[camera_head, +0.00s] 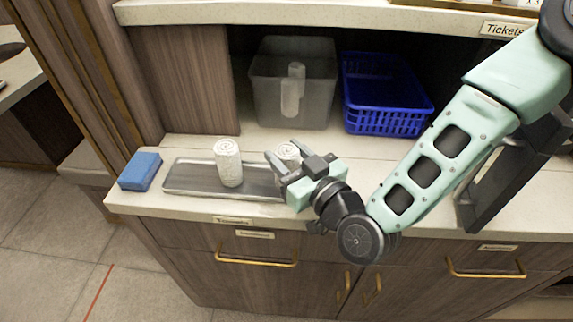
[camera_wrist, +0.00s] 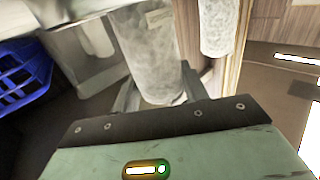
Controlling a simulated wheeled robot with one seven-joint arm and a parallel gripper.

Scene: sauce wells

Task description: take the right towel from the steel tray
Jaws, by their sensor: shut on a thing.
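The steel tray (camera_head: 185,179) lies on the counter near its front left edge. The left towel (camera_head: 228,165), a white roll, stands upright on the tray; it also shows in the wrist view (camera_wrist: 217,28). The right towel (camera_head: 288,153), another white roll, is at the tray's right end, partly hidden by my gripper (camera_head: 275,165). In the wrist view the right towel (camera_wrist: 150,55) stands between the two fingers. My gripper is shut on the right towel. I cannot tell whether its base touches the tray.
A blue sponge (camera_head: 140,170) lies left of the tray. Behind stand a grey bin (camera_head: 265,95) with a pale scoop-like thing inside and a blue basket (camera_head: 395,120), under a shelf (camera_head: 330,14). Drawers with brass handles are below the counter. Some counter between tray and bin is clear.

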